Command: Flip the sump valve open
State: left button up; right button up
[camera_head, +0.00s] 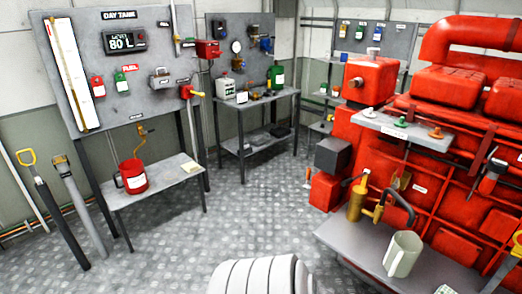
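I cannot tell for sure which part is the sump valve. A brass hand pump (357,200) stands upright on the grey shelf in front of the red engine (450,150), with a small brass fitting (379,211) and a black curved spout or hose (399,205) beside it. A pale jug (402,253) stands on the same shelf to their right. Another valve-like part with a yellow lever (196,94) sits at the right edge of the day tank panel; its lever points right. Neither of my grippers shows in the head view.
A red can (133,176) stands on a low grey table (165,192) under the day tank panel (130,100). A second table (255,105) holds bottles and cans. Two poles lean at the left (50,205). The middle of the tread-plate floor (240,215) is clear.

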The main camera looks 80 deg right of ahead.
aim_at(396, 185)
jog(key=z, duration=3.8)
jog(key=k, duration=0.7)
jog(key=u, duration=0.5)
jog(key=i, duration=1.25)
jog(key=u, duration=0.2)
